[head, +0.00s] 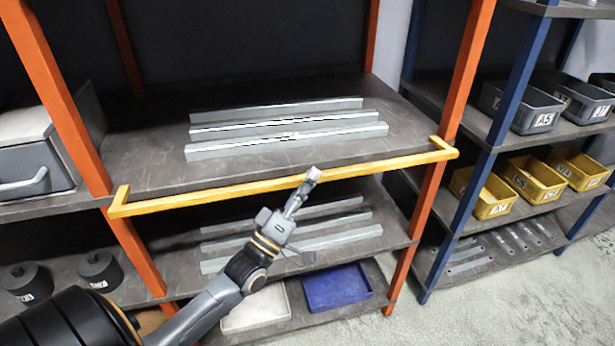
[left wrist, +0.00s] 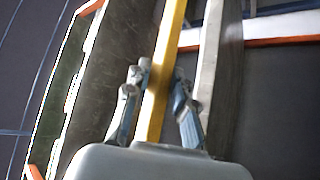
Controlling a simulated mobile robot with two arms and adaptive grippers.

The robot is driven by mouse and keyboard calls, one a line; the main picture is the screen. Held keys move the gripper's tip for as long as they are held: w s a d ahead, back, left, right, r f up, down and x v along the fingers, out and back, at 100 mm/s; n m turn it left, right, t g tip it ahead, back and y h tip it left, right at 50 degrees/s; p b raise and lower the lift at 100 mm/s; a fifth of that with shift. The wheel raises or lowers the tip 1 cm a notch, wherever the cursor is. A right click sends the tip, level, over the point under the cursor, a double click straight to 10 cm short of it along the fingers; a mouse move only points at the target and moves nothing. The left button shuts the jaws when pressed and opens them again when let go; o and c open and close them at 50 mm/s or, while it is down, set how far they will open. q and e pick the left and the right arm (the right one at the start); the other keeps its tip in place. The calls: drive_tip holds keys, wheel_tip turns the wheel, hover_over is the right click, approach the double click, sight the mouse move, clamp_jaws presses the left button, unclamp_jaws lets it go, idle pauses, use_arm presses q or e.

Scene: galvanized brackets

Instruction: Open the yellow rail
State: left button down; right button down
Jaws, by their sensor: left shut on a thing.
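The yellow rail (head: 230,190) runs across the front of the middle shelf, between the two orange posts, with a bent end at each post. My left gripper (head: 312,176) is at the rail, a little right of its middle. In the left wrist view the yellow rail (left wrist: 168,60) passes between the two fingers of the left gripper (left wrist: 160,90), and they are shut on it. My right gripper is not in view.
Several galvanized brackets (head: 285,135) lie on the middle shelf (head: 150,172) behind the rail, and more lie on the shelf below. A blue tray (head: 336,287) and a white tray (head: 255,308) sit low down. Yellow bins (head: 490,196) and grey bins stand on the blue rack at right.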

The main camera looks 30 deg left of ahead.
use_arm(q)
drive_tip(key=shift+a+f, duration=0.1)
drive_tip(key=shift+f, duration=0.25)
idle(0.3)
drive_tip(key=c, duration=1.4)
unclamp_jaws()
drive_tip(key=shift+w, duration=0.1)
drive_tip(key=shift+o, duration=0.9)
drive_tip(key=shift+w+a, duration=0.15)
drive_tip(key=shift+a, duration=0.05)
drive_tip(key=shift+y, duration=0.3)
drive_tip(key=shift+d, duration=0.1)
drive_tip(key=shift+s+f, duration=0.1)
drive_tip(key=shift+s, duration=0.15)
drive_tip(key=v, duration=1.1)
drive_tip(key=shift+s+f, duration=0.2)
